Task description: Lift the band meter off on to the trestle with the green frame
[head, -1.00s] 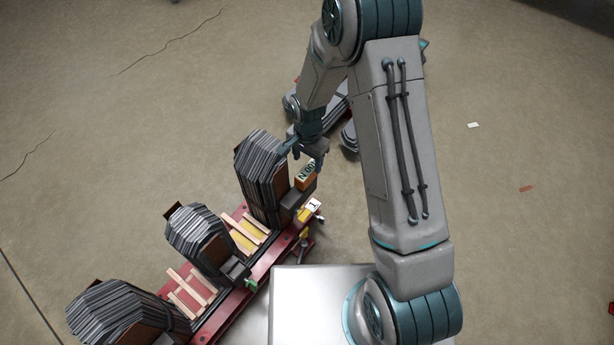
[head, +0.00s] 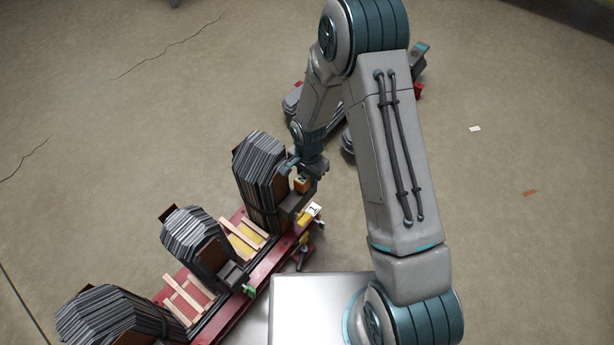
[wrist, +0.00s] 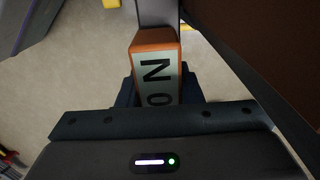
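The band meter, an orange box with a pale face and black lettering, stands at the far end of the red bench (head: 262,268), beside the tallest grey stack (head: 262,165). The meter (head: 302,183) is partly hidden by my gripper (head: 310,167) in the head view. In the wrist view the meter (wrist: 157,60) lies between my dark fingers, one at each side of its near end. I cannot tell whether they touch it or stand apart. No trestle with a green frame can be made out; my arm hides part of the floor behind.
Two more grey stacks (head: 198,245) stand along the bench, with pale wooden slats (head: 240,238) between them. More grey and red objects (head: 418,88) stand behind my arm. The floor to the right is mostly clear.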

